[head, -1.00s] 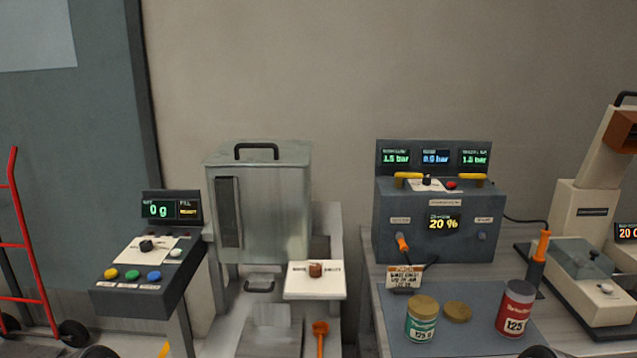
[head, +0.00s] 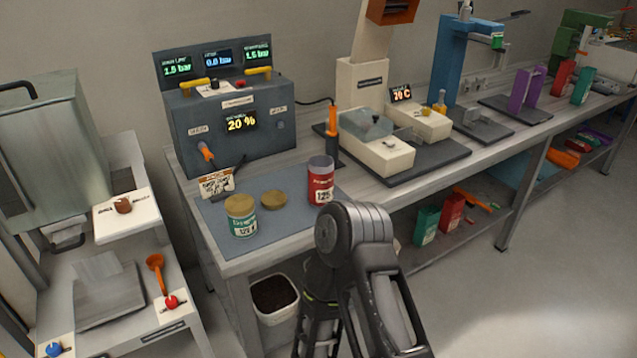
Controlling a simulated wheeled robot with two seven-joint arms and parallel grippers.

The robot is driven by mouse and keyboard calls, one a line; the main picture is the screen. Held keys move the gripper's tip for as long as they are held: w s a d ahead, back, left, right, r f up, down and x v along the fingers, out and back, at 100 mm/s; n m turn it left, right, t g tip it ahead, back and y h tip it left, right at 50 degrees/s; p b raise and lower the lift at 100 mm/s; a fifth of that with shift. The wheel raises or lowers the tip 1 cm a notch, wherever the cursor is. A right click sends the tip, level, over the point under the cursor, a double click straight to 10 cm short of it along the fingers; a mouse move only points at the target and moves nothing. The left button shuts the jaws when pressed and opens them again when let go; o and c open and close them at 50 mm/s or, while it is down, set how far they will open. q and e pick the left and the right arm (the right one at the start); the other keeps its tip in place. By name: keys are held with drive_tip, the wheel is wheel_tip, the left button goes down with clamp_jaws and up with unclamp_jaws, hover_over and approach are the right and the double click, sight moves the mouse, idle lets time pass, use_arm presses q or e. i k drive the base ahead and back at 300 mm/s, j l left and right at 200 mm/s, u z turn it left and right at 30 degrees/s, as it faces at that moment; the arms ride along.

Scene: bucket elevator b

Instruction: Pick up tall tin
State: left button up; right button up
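The tall tin (head: 320,181) is red with a white label and a greyish top. It stands upright on the blue-grey mat (head: 222,216) on the bench. A shorter green and white tin (head: 241,215) with a gold lid stands to its left, and a loose gold lid (head: 273,199) lies flat between them. Dark links of one of my arms rise in the lower middle, in front of the bench and below the red tin in the picture. I see no fingertips of either gripper. Nothing visibly touches the red tin.
Behind the mat stands a grey control box (head: 233,120) with screens. An orange-tipped tool (head: 333,135) stands just behind the red tin. A cream machine (head: 376,145) is to the right. A white bin (head: 275,298) sits under the bench. Floor at the right is clear.

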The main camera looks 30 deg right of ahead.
sight(320, 169)
drive_tip(key=z, duration=2.9)
drive_tip(key=i+j, duration=0.1)
drive_tip(key=j, duration=0.4)
drive_tip(key=i+j, duration=0.1)
drive_tip(key=j, duration=0.35)
drive_tip(key=i+j, duration=0.15)
drive_tip(key=j, duration=0.35)
drive_tip(key=i+l, duration=0.1)
drive_tip(key=j, duration=0.3)
drive_tip(key=k, duration=0.05)
